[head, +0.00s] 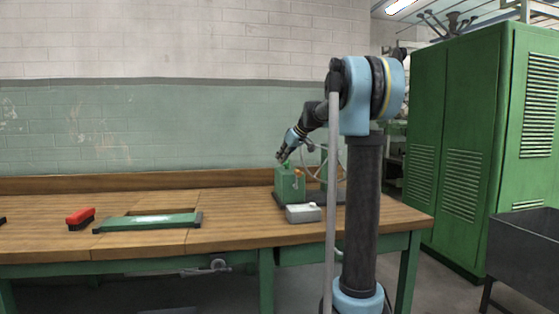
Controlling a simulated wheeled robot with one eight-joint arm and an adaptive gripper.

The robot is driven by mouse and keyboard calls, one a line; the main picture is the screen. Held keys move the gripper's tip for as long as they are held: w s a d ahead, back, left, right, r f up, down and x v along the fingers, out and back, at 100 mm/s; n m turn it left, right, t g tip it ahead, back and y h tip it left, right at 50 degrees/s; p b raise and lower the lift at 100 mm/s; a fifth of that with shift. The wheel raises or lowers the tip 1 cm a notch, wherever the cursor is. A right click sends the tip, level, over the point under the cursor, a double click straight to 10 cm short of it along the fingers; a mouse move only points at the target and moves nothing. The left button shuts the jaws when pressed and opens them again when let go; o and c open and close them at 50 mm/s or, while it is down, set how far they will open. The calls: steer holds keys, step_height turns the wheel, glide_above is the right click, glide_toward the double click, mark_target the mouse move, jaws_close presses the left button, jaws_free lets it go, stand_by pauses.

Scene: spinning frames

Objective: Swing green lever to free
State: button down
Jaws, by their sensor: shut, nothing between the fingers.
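A green machine housing (290,186) stands on the wooden bench, right of centre in the head view. A small bright green part (287,163), probably the green lever, shows at its top, right by my gripper. My gripper (281,160) is shut and empty, reaching down from the right over the housing's top. I cannot tell whether its fingers touch the green lever. The lever's angle is too small to read. A spoked wheel (309,178) stands behind and to the right of the housing, partly hidden by my arm.
A grey box (303,213) sits in front of the housing. A red brush (80,217) and a long green frame (148,222) lie on the bench (240,230) at the left. Clear bench lies between. Green cabinets (468,140) and a dark metal bin (525,245) stand at the right.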

steer(key=shift+s+d, duration=0.15)
steer(key=shift+d, duration=0.35)
stand_by(0.4)
step_height(320, 180, up, 8)
steer(key=d, duration=0.2)
steer(key=shift+d, duration=0.4)
stand_by(0.5)
